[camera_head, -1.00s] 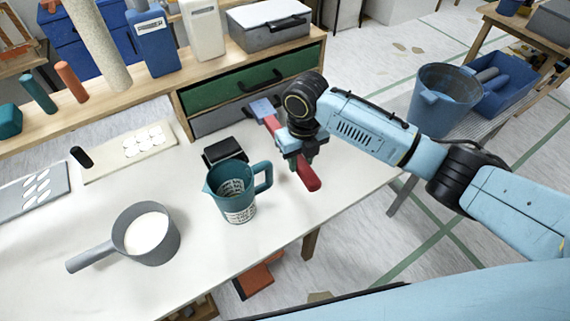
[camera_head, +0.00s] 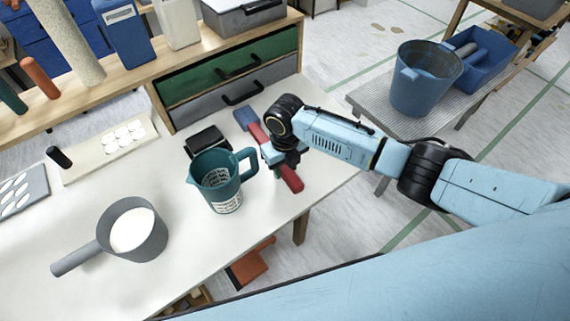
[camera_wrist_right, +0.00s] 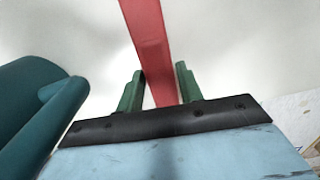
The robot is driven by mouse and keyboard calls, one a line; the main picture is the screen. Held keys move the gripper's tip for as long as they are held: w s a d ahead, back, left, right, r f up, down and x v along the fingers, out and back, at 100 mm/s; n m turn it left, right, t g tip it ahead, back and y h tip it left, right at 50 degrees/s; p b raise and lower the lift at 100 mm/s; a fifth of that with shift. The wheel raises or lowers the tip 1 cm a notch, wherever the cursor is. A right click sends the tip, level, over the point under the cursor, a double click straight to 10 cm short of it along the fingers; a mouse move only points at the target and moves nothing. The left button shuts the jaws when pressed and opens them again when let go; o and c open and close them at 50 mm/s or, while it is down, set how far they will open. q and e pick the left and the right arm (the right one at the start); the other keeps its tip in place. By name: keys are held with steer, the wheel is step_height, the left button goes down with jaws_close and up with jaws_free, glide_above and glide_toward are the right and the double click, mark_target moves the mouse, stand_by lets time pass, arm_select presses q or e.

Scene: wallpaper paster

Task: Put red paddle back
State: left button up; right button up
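The red paddle has a long red handle (camera_head: 291,179) and a blue end (camera_head: 245,118). It appears to lie on the white table, in front of the drawers and right of the teal jug. My right gripper (camera_head: 279,163) is low over the handle's middle. In the right wrist view, the red handle (camera_wrist_right: 152,50) runs between the two green fingers (camera_wrist_right: 160,88), with narrow gaps at its sides, so the gripper looks open around it. The paddle's blue end is outside the wrist view. My left gripper is not in view.
A teal jug (camera_head: 216,182) stands close left of the gripper, with a black box (camera_head: 207,142) behind it. A grey pot (camera_head: 138,230) with white contents stands front left. Drawers (camera_head: 235,72) rise behind. The table's right edge is near. A blue bucket (camera_head: 425,80) stands on a side bench.

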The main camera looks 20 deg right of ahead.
steer(key=shift+o, duration=1.3)
